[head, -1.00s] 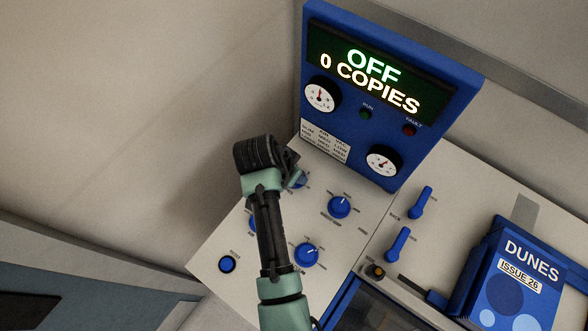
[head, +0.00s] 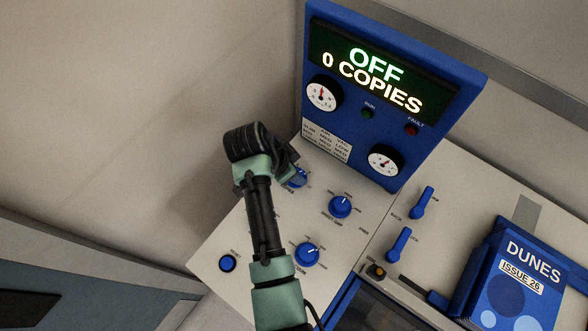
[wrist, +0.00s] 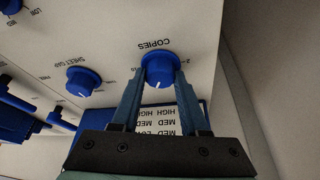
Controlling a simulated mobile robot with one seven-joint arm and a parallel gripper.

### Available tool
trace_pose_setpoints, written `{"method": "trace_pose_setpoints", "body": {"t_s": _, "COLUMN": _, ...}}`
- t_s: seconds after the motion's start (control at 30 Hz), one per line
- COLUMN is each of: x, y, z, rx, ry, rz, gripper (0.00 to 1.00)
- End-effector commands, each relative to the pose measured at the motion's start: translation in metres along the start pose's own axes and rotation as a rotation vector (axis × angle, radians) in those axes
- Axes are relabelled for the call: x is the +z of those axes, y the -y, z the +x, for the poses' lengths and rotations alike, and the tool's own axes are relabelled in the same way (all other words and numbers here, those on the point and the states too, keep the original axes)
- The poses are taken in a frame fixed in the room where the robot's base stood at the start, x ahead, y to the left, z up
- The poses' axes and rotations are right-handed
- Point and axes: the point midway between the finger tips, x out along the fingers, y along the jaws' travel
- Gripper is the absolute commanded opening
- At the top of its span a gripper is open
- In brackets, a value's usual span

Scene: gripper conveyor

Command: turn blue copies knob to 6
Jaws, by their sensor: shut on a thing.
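The blue copies knob (wrist: 159,68) sits on the pale panel, under the word COPIES in the wrist view. My gripper (wrist: 160,80) is shut on it, with one finger on each side. In the head view the copies knob (head: 297,177) is partly hidden by my gripper (head: 286,168). The display (head: 375,75) reads OFF and 0 COPIES.
A sheet gap knob (wrist: 83,80) stands beside the copies knob. Another blue knob (head: 307,254) and a round blue button (head: 227,264) are nearer the front. Two blue levers (head: 423,202) (head: 398,244) and a DUNES magazine box (head: 510,275) are at right.

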Motion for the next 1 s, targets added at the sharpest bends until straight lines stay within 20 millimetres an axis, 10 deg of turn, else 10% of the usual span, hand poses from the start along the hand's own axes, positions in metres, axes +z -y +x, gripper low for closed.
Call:
{"method": "trace_pose_setpoints", "body": {"t_s": 0.03, "x": -0.002, "y": 0.001, "z": -0.002, "rx": -0.004, "ry": -0.004, "rz": 0.002, "gripper": 0.00}}
{"method": "trace_pose_setpoints", "body": {"t_s": 0.07, "x": -0.002, "y": 0.001, "z": -0.002, "rx": -0.004, "ry": -0.004, "rz": 0.002, "gripper": 0.46}}
{"method": "trace_pose_setpoints", "body": {"t_s": 0.23, "x": -0.002, "y": 0.001, "z": -0.001, "rx": -0.003, "ry": -0.003, "rz": 0.001, "gripper": 0.74}}
{"method": "trace_pose_setpoints", "body": {"t_s": 0.67, "x": -0.001, "y": 0.001, "z": -0.011, "rx": -0.004, "ry": -0.002, "rz": -0.001, "gripper": 0.74}}
{"method": "trace_pose_setpoints", "body": {"t_s": 1.0, "x": -0.001, "y": 0.002, "z": -0.081, "rx": -0.009, "ry": -0.004, "rz": 0.000, "gripper": 0.74}}
